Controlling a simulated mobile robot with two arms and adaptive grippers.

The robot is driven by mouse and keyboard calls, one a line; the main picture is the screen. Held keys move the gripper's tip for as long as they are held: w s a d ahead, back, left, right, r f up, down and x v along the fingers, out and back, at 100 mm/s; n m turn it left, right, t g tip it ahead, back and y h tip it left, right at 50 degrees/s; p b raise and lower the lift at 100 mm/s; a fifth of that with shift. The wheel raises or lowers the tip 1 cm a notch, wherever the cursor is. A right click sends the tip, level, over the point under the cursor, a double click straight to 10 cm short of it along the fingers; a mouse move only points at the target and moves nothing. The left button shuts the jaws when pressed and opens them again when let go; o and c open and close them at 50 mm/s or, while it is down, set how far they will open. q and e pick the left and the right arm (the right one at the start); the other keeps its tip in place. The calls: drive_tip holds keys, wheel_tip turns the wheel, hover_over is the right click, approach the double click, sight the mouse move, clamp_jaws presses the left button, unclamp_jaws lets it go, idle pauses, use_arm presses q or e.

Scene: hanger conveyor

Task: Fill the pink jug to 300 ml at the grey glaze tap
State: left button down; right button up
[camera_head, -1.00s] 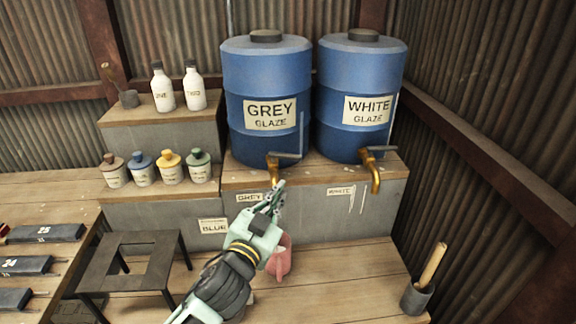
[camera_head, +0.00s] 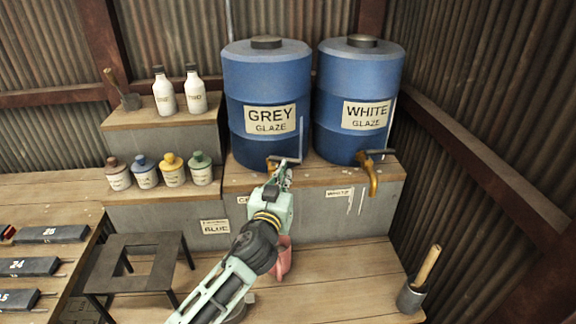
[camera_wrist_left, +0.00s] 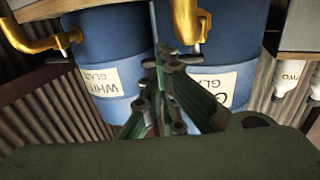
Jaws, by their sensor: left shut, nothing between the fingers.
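The pink jug (camera_head: 284,262) stands on the wooden bench below the grey glaze tap, partly hidden behind my left arm. Its inside and fill level cannot be seen. The brass grey glaze tap (camera_head: 271,164) with its dark bar handle (camera_head: 287,160) juts from the grey glaze barrel (camera_head: 265,85). My left gripper (camera_head: 286,172) is shut and empty, its tips right at the tap handle; contact cannot be told. In the left wrist view the picture is upside down: the shut fingers (camera_wrist_left: 162,62) point at the grey tap (camera_wrist_left: 186,20). My right gripper is out of view.
The white glaze barrel (camera_head: 358,90) with its tap (camera_head: 373,175) stands to the right. Several small bottles (camera_head: 172,170) and two white bottles (camera_head: 194,92) stand left. A dark stool (camera_head: 135,265) is at front left, a pot (camera_head: 411,298) at front right.

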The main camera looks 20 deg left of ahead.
sight(293, 164)
use_arm(q)
drive_tip(key=shift+w+p, duration=0.4)
drive_tip(key=shift+w, duration=1.3)
drive_tip(key=w+n+y+b, duration=0.1)
drive_tip(key=y+b, duration=0.1)
drive_tip(key=b, duration=0.2)
drive_tip(key=w+n+y+b, duration=0.1)
drive_tip(key=y+b, duration=0.1)
drive_tip(key=b, duration=0.3)
drive_tip(key=shift+w+d+n+g, duration=0.1)
drive_tip(key=shift+d+n+g, duration=0.3)
drive_tip(key=shift+f, duration=0.1)
